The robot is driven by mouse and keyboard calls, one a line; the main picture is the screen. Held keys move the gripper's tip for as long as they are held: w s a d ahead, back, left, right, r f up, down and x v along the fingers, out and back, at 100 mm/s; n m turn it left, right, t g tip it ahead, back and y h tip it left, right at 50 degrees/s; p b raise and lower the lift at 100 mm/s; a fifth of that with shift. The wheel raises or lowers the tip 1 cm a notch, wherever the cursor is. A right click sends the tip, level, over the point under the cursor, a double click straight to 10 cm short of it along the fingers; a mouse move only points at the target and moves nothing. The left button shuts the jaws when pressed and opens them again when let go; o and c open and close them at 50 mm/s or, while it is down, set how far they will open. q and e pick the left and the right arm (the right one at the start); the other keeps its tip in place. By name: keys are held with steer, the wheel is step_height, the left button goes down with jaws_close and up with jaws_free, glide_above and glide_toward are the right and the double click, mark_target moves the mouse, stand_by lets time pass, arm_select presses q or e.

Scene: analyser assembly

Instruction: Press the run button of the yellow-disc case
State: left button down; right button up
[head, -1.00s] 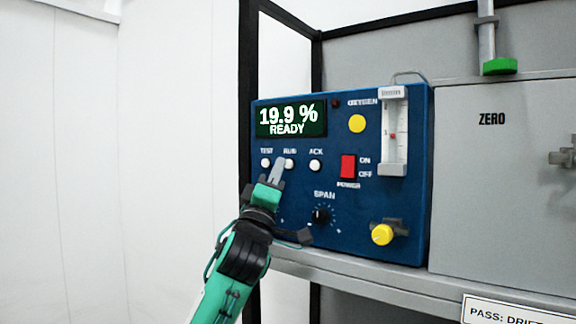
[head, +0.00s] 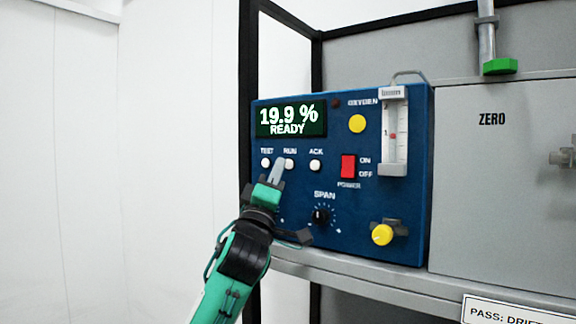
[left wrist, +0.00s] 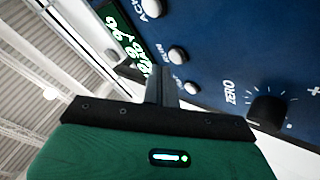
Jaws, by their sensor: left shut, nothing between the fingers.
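The blue case (head: 275,230) carries a yellow disc (head: 357,123) and a green display (head: 291,118) reading 19.9 % READY. Its white RUN button (head: 290,164) sits between the TEST button (head: 265,163) and the ACK button (head: 316,165). My left gripper (head: 278,165) is shut and empty, with its tip just left of the RUN button and overlapping its edge in the head view. In the left wrist view the shut fingers (left wrist: 157,82) point toward the panel beside the RUN button (left wrist: 178,55). I cannot tell whether they touch it. My right gripper is out of view.
A red power switch (head: 348,166), a span knob (head: 321,215), a flow tube (head: 394,135) and a yellow knob (head: 382,235) are on the same panel. A grey ZERO case (head: 490,200) stands to the right. A black frame post (head: 246,60) rises at the left edge.

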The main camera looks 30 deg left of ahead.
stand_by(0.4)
arm_select(q)
steer(key=shift+w+d, duration=0.1)
steer(key=shift+w, duration=0.4)
steer(key=shift+w, duration=0.35)
stand_by(0.6)
steer(key=shift+s, duration=0.8)
steer(key=shift+s, duration=0.1)
steer(key=shift+s+a+b, duration=0.15)
steer(key=shift+s, duration=1.05)
steer(key=shift+s+a+b, duration=0.1)
steer(key=shift+s+b, duration=0.05)
steer(key=shift+s, duration=1.05)
